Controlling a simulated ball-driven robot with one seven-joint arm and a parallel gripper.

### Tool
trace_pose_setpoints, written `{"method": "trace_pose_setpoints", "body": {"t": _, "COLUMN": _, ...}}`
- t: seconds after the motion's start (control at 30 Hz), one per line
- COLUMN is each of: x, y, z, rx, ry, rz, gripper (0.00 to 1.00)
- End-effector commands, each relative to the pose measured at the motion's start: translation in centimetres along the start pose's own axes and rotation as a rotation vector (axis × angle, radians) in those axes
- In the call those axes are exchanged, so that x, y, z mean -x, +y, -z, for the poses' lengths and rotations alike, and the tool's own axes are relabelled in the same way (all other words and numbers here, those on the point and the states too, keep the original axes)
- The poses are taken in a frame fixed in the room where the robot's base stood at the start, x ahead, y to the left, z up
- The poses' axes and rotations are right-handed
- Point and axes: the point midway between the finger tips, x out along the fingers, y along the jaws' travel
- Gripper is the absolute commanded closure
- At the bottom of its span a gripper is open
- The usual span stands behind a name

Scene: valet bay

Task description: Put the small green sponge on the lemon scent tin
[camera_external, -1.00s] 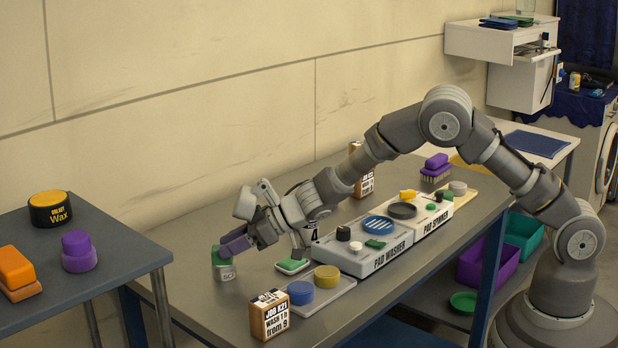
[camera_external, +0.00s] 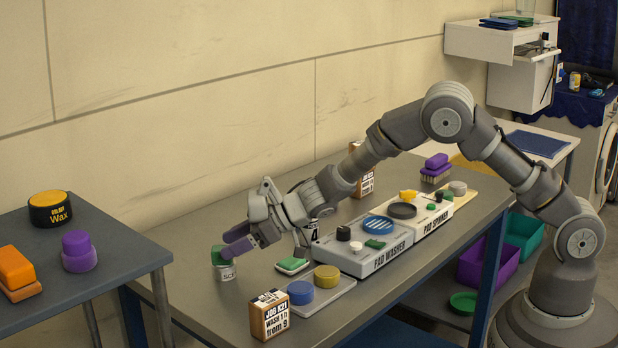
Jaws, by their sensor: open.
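A small green sponge (camera_external: 218,257) sits on top of a small pale tin (camera_external: 227,273) near the table's left end. Only part of the tin's label shows, starting "SC", so I cannot read the scent. The sponge looks slightly tilted or off-centre. My gripper (camera_external: 238,241) is open, with its purple-grey fingers just right of and above the sponge. One fingertip is close to the sponge's upper right edge; I cannot tell whether they touch.
A green-topped white block (camera_external: 292,265) lies right of the tin. A tray (camera_external: 335,291) with blue and yellow round pads and a job box (camera_external: 270,315) stand in front. The pad washer (camera_external: 365,260) is further right. Bare table surrounds the tin.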

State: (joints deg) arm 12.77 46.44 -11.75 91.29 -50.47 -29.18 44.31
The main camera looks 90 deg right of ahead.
Motion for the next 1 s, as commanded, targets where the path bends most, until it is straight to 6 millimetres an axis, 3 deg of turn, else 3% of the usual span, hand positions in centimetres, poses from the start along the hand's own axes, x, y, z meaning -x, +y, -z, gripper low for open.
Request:
{"method": "trace_pose_setpoints", "body": {"t": 0.4, "x": 9.3, "y": 0.0, "z": 0.3, "rx": -0.002, "ry": 0.001, "rz": -0.001, "gripper": 0.35}}
{"method": "trace_pose_setpoints", "body": {"t": 0.6, "x": 11.2, "y": 0.0, "z": 0.1, "rx": -0.001, "ry": 0.001, "rz": -0.001, "gripper": 0.35}}
{"method": "trace_pose_setpoints", "body": {"t": 0.83, "x": 11.4, "y": 0.0, "z": 0.1, "rx": -0.001, "ry": 0.001, "rz": -0.001, "gripper": 0.35}}
{"method": "trace_pose_setpoints", "body": {"t": 0.93, "x": 11.7, "y": -0.1, "z": 2.1, "rx": 0.012, "ry": 0.021, "rz": -0.021, "gripper": 0.35}}
{"method": "trace_pose_setpoints", "body": {"t": 1.0, "x": 12.7, "y": -0.3, "z": 6.0, "rx": 0.033, "ry": 0.057, "rz": -0.062, "gripper": 0.35}}
